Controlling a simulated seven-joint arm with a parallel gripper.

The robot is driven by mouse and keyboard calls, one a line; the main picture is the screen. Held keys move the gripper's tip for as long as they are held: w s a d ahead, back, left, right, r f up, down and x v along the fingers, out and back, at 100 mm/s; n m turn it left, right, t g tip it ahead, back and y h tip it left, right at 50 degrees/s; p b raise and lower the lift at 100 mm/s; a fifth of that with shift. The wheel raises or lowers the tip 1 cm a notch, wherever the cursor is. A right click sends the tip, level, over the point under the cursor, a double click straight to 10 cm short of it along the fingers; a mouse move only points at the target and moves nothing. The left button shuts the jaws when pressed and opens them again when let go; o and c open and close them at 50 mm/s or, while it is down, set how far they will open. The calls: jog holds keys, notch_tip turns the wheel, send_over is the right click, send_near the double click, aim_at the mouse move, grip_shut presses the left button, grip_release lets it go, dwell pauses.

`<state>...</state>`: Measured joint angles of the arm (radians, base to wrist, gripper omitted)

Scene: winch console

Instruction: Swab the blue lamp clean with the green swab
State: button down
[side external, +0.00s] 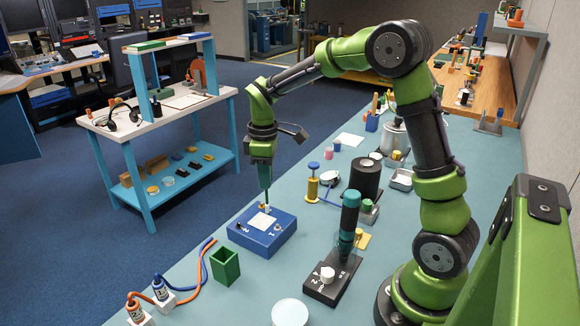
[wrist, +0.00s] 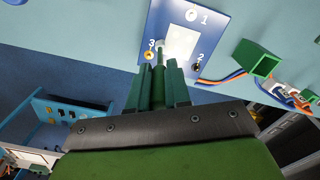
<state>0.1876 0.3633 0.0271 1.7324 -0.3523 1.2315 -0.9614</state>
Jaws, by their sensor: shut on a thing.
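The blue lamp appears to be the blue box (side external: 250,240) with a pale square panel (side external: 262,221) on top; in the wrist view the blue box (wrist: 210,40) carries marks 1, 2 and 3 around the panel (wrist: 181,42). My gripper (side external: 265,186) is above it, pointing down. In the wrist view my gripper (wrist: 157,80) is shut on the green swab (wrist: 158,72). The swab's far end overlaps the panel's edge near mark 3. I cannot tell whether its tip touches the surface.
An open green holder (side external: 225,265) stands just in front of the box, beside orange and blue cables (side external: 204,262). A black base with a teal-topped lever (side external: 349,215) and a yellow spool with a blue knob (side external: 312,187) stand to the right.

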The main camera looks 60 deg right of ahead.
jog(key=shift+r, duration=2.45)
jog(key=s+a+f, duration=0.1)
jog(key=a+f, duration=0.2)
jog(key=a, duration=0.3)
jog(key=shift+s+a+f, duration=0.25)
jog(key=shift+s+f, duration=0.05)
jog(key=shift+f, duration=0.1)
jog(key=shift+f, duration=0.6)
